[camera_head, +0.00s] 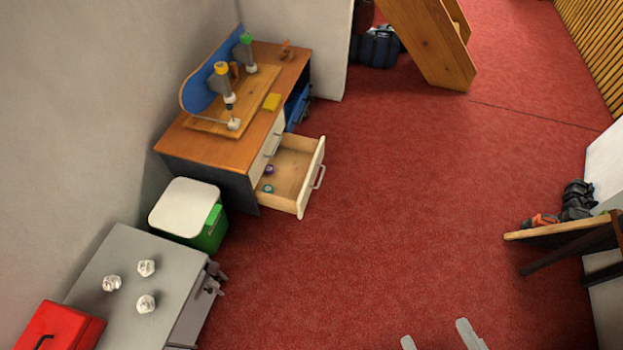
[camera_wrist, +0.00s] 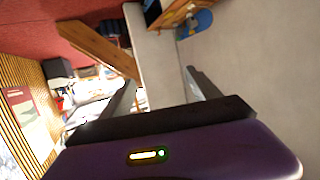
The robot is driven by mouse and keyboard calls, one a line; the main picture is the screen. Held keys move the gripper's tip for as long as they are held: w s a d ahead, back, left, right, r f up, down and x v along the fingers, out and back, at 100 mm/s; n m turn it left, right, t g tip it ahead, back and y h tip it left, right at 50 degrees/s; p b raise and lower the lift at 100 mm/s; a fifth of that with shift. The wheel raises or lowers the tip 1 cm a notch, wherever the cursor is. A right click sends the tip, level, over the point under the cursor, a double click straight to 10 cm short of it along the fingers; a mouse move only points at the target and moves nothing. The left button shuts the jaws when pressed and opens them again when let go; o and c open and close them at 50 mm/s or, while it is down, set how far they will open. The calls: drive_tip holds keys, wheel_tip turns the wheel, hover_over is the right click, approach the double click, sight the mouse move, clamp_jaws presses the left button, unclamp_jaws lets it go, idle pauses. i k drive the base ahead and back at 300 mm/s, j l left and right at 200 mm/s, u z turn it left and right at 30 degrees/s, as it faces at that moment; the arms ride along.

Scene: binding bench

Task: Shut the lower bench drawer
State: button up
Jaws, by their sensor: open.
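The lower bench drawer (camera_head: 312,177) is pulled far out of the wooden-topped bench (camera_head: 179,138) in the head view. It has a cream front with a bar handle, and a few small round things (camera_head: 268,178) lie inside it. The upper drawer (camera_head: 267,148) above it looks shut. My gripper (camera_head: 437,341) shows at the bottom edge of the head view, its fingers apart and empty, well away from the drawer over the red floor. In the wrist view my gripper (camera_wrist: 168,90) points toward the wall, and the drawer does not show there.
A green bin with a white lid (camera_head: 184,206) stands left of the drawer. A grey cabinet (camera_head: 125,265) with crumpled balls and a red box (camera_head: 58,328) is nearer. A wooden table (camera_head: 555,231) is at right. Red floor (camera_head: 400,220) between is clear.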

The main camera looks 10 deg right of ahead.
sight(297, 161)
drive_tip(key=i+j, duration=0.2)
drive_tip(key=i, duration=0.35)
drive_tip(key=i+j+u, duration=0.1)
drive_tip(key=i, duration=0.4)
drive_tip(key=i+j, duration=0.3)
drive_tip(key=i, duration=0.25)
